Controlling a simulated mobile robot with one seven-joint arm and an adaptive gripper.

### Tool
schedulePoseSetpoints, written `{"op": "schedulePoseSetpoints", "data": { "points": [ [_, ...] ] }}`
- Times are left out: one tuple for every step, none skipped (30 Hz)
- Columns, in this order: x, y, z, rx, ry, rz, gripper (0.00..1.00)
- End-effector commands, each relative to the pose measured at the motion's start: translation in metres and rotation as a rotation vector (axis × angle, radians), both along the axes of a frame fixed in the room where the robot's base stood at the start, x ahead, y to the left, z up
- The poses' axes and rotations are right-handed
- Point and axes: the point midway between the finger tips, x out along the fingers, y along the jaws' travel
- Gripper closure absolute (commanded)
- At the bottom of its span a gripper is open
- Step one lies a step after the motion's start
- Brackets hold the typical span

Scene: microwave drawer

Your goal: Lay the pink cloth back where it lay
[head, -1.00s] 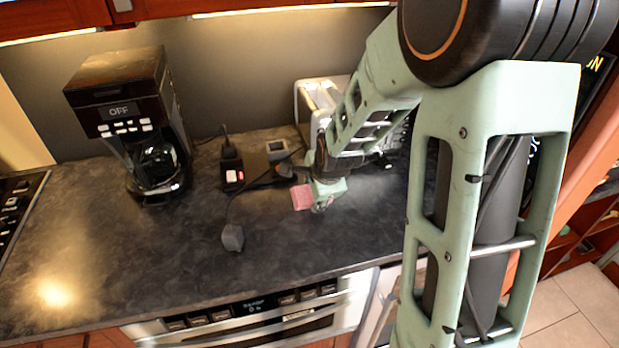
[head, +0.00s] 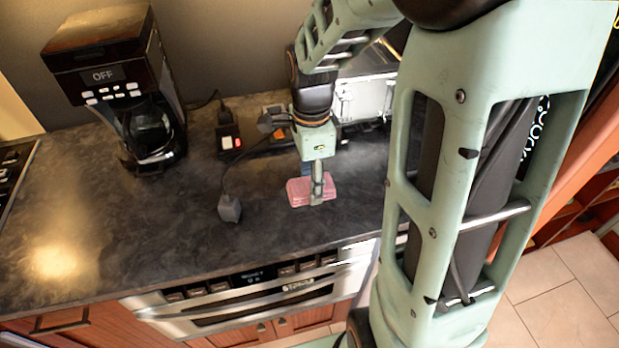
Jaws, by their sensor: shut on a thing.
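The pink cloth (head: 298,192) is a small folded square. It is at the dark countertop (head: 190,250), near the middle of the head view. My gripper (head: 317,196) points down onto it from above and is shut on it, toward its right part. The cloth looks level and at or very close to the counter surface; I cannot tell whether it fully rests there. The fingers hide a part of the cloth.
A black coffee maker (head: 120,85) stands at the back left. A power strip (head: 260,140) lies behind the cloth, and a loose grey plug (head: 229,208) lies left of it. A silver toaster (head: 362,100) is behind my arm. The counter's front left is clear.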

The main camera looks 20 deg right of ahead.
Motion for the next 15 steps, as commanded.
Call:
{"op": "schedulePoseSetpoints", "data": {
  "points": [
    [0.000,0.000,0.000,0.000,0.000,0.000,0.89],
    [0.000,0.000,0.000,0.000,0.000,0.000,0.89],
    [0.000,0.000,0.000,0.000,0.000,0.000,0.89],
    [0.000,0.000,0.000,0.000,-0.001,0.000,0.89],
    [0.000,0.000,0.000,-0.001,-0.001,0.000,0.89],
    [0.000,0.000,0.001,-0.002,-0.001,0.000,0.89],
    [0.000,-0.001,0.000,-0.002,0.000,-0.001,0.89],
    [0.000,-0.001,-0.002,-0.002,0.000,-0.001,0.89],
    [0.000,-0.001,-0.004,-0.002,0.000,-0.001,0.89],
    [0.000,-0.001,-0.006,-0.002,0.000,-0.001,0.89],
    [0.000,-0.001,-0.008,-0.002,0.000,-0.001,0.89],
    [0.000,-0.001,-0.011,-0.002,0.000,-0.001,0.89],
    [0.000,-0.001,-0.013,-0.002,0.000,-0.001,0.89],
    [0.000,0.000,-0.016,-0.002,0.000,0.000,0.89],
    [0.000,0.000,-0.020,-0.002,0.000,0.000,0.89]
  ]
}}
